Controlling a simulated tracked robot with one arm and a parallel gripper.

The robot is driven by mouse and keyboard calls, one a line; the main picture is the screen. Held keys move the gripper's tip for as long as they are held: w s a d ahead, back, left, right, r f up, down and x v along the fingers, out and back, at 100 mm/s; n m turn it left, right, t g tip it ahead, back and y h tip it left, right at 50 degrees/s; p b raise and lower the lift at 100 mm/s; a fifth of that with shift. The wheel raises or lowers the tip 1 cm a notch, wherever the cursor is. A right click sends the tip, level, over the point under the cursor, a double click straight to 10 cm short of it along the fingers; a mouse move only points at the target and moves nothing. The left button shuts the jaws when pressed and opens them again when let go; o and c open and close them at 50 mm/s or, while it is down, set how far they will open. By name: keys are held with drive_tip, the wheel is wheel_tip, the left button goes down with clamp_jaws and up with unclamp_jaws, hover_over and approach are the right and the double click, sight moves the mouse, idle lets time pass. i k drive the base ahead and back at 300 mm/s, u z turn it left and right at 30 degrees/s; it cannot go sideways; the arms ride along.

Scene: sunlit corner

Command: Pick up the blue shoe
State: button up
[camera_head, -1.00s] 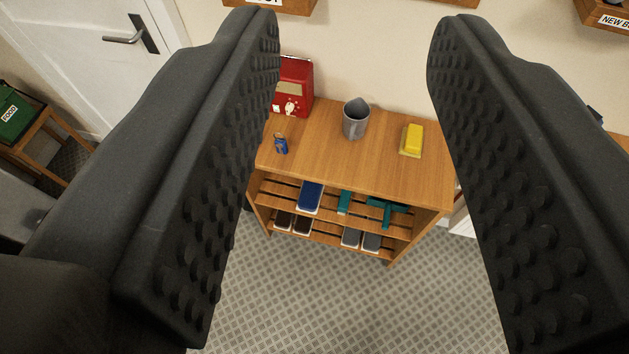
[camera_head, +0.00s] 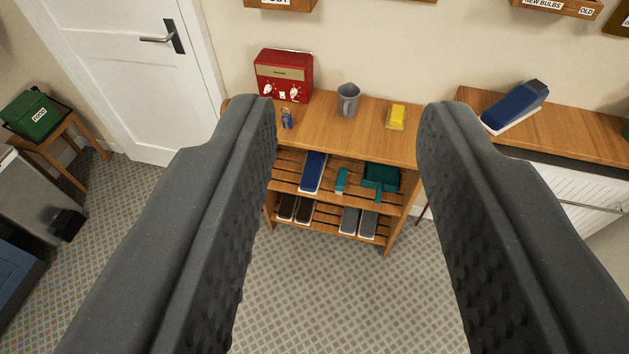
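One blue shoe (camera_head: 313,171) with a white sole edge lies on the upper slatted shelf of the wooden shoe rack (camera_head: 372,148). Another blue shoe (camera_head: 515,106), with a dark toe or heel and pale sole, sits on the wooden radiator shelf (camera_head: 571,140) at the right. My gripper (camera_head: 347,112) is open and empty. Its two black padded fingers frame the rack, which is some way beyond them. The left finger covers part of the rack's left side.
A red radio (camera_head: 284,75), blue keys (camera_head: 287,118), grey mug (camera_head: 348,100) and yellow item (camera_head: 397,117) stand on the rack top. A teal dustpan (camera_head: 381,179) and brush (camera_head: 341,181) share the upper shelf; brown shoes (camera_head: 295,209) and grey shoes (camera_head: 358,221) lie below. Carpet (camera_head: 335,290) in front is clear.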

sight(316, 163)
drive_tip(key=u, duration=0.8)
drive_tip(key=i, duration=0.95)
drive_tip(key=z, duration=0.1)
